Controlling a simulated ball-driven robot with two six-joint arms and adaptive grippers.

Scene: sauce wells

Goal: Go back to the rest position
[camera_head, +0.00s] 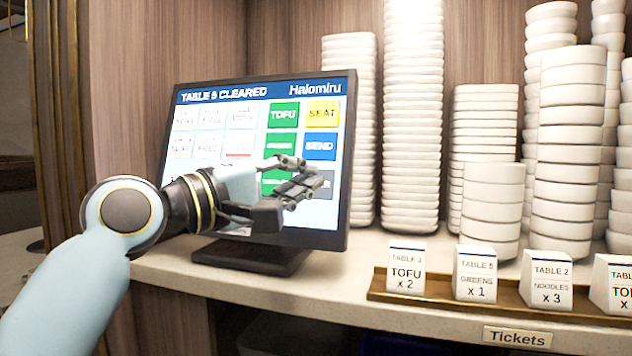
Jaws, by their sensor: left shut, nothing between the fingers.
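My left gripper (318,172) is in front of the touch screen (215,145), over its lower right part. Its fingers are shut with nothing between them. I cannot tell whether the fingertips touch the screen. The screen reads "TABLE 5 CLEARED" at the top and "Halomiru" at the top right. A green TOFU button (283,114), a yellow SEAT button (323,113) and a blue SEND button (320,146) show on it. My gripper and wrist hide the buttons lower down. My right gripper is not in view.
The screen stands on a pale counter (345,287). Ticket blocks (405,268) stand in a brass rail (440,300) at the front right. Tall stacks of white bowls (413,120) stand behind, right of the screen. A wooden panel is at the back.

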